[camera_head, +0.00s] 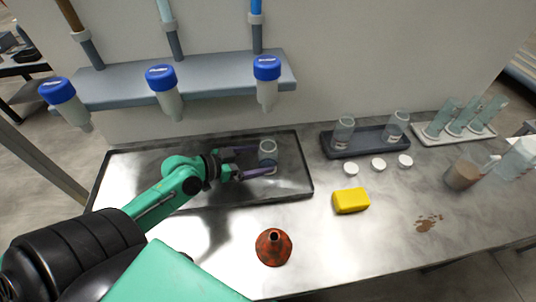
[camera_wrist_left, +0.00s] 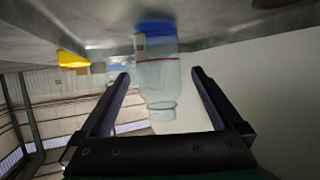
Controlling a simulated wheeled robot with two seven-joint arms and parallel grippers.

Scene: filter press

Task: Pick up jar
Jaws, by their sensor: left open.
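A clear jar (camera_head: 267,147) with a blue band at its bottom stands in the dark tray (camera_head: 140,158) on the bench. My left gripper (camera_head: 262,159) is open, with one finger on each side of the jar. In the left wrist view the jar (camera_wrist_left: 160,85) appears upside down between the two finger tips, with visible gaps on both sides. Its blue part shows at the top of that view. My right gripper is not in view. Two similar clear jars (camera_head: 343,131) (camera_head: 396,124) stand in a smaller dark tray to the right.
Three blue-capped filter units (camera_head: 267,88) hang from a grey shelf (camera_head: 215,82) above the tray. Several white lids (camera_head: 378,165), a yellow block (camera_head: 351,201), an orange-brown funnel (camera_head: 273,247) and a beaker of brown matter (camera_head: 462,175) stand on the bench. A brown spill (camera_head: 428,221) lies at right.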

